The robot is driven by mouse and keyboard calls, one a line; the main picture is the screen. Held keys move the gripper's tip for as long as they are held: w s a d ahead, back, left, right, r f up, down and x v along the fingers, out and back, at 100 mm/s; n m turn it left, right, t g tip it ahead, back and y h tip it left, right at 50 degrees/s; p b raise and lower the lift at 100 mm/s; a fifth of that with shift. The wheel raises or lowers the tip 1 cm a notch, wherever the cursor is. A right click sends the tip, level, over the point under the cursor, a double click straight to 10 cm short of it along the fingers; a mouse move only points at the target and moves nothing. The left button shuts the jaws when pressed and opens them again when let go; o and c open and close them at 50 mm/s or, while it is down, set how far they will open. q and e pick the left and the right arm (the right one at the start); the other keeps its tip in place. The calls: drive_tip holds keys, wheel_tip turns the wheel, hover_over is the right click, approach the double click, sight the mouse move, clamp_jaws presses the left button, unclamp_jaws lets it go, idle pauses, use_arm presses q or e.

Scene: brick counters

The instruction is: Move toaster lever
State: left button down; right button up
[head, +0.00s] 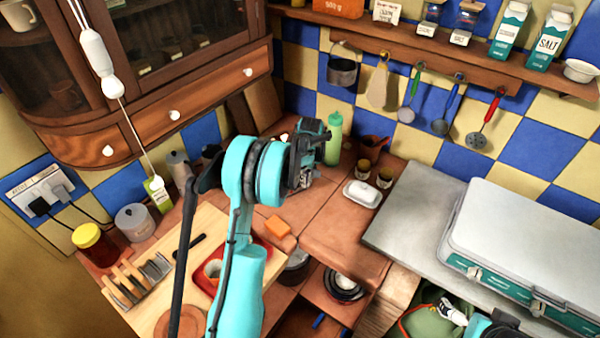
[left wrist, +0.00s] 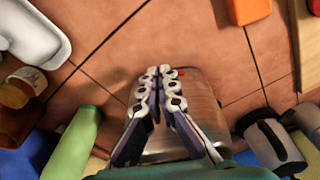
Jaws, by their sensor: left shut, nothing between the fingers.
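My left gripper (head: 303,178) is over the back of the tiled counter in the head view, where its arm and wrist hide most of what lies behind it. In the left wrist view my left gripper (left wrist: 160,75) is shut, with its fingertips together and nothing between them. Behind and below the fingers is a brushed-metal body, which looks like the toaster (left wrist: 205,92). A small red piece, apparently its lever (left wrist: 181,72), shows just right of the fingertips; I cannot tell whether they touch. My right gripper (head: 453,313) seems to show at the lower right, its fingers unclear.
A green bottle (head: 333,140) stands close beside the left gripper. A white butter dish (head: 362,194) and two small jars are to the right. An orange block (head: 278,227) lies nearer. A grey closed case (head: 530,240) fills the right counter. A wooden cabinet (head: 150,100) overhangs at left.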

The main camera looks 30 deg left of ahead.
use_arm(q)
wheel_tip(320, 180, up, 12)
drive_tip(key=d, duration=0.1)
drive_tip(key=shift+s, duration=0.3)
idle(0.3)
drive_tip(key=s+d+r+m+t+b, duration=0.3)
drive_tip(key=s+d+m+b, duration=0.25)
drive_tip(key=s+d, duration=0.6)
drive_tip(key=s+d+f+m+t+b, duration=0.1)
drive_tip(key=s+d+f+m+b, duration=0.1)
drive_tip(key=s, duration=0.5)
drive_tip(key=s+d+f+m+t+h+b, duration=0.1)
drive_tip(key=s+d+f+m, duration=0.3)
drive_tip(key=s, duration=0.4)
wheel_tip(320, 180, down, 2)
drive_tip(key=shift+s+d+f+m+t+b, duration=0.25)
drive_tip(key=shift+s+d+m+t+b, duration=0.1)
drive_tip(key=shift+d+t+b, duration=0.35)
